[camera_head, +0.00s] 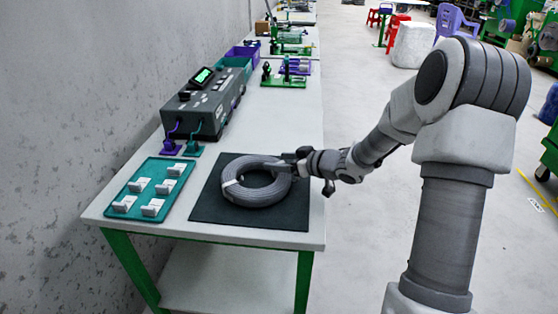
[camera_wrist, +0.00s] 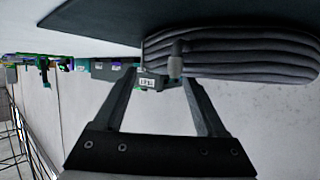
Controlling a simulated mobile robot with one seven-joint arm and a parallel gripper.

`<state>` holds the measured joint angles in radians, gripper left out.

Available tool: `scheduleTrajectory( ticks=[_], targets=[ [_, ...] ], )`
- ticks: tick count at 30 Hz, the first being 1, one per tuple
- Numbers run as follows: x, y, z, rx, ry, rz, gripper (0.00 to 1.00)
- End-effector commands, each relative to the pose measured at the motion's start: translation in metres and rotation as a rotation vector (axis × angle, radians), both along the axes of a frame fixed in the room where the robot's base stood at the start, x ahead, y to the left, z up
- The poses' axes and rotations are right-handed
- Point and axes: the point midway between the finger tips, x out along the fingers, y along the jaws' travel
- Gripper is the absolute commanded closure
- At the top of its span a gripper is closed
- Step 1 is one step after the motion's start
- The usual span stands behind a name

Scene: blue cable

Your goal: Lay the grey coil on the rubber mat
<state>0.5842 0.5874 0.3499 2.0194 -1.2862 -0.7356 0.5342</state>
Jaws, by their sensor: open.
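The grey coil (camera_head: 258,197) lies flat on the black rubber mat (camera_head: 210,208) near the table's front. White ties wrap it at the left. My gripper (camera_head: 291,160) is at the coil's far right edge, close to it. In the wrist view, where the scene appears upside down, the stacked windings of the coil (camera_wrist: 250,65) lie against the mat (camera_wrist: 130,20). My gripper (camera_wrist: 160,78) is open there, with its two fingers apart. Part of the coil's edge shows between and beyond the fingertips; whether they touch it is unclear.
A green tray (camera_head: 134,187) with several white pieces lies left of the mat. A dark control box (camera_head: 203,110) with purple and green plugs stands behind. Bins (camera_head: 236,62) and a green fixture (camera_head: 285,80) are farther back. A wall borders the table's left side.

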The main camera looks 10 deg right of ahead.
Motion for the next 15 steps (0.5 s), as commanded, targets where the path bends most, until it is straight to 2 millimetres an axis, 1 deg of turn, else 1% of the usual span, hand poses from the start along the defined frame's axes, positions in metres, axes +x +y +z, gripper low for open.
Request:
scheduleTrajectory(
  ticks=[1,5,9,15],
  targets=[
    [-0.005,-0.005,0.006,-0.002,0.0,-0.003,0.26],
    [-0.024,-0.019,0.017,-0.002,0.001,-0.005,0.26],
    [-0.047,-0.036,0.03,-0.002,0.0,-0.005,0.26],
    [-0.072,-0.054,0.041,0.0,0.0,-0.003,0.26]
  ],
)
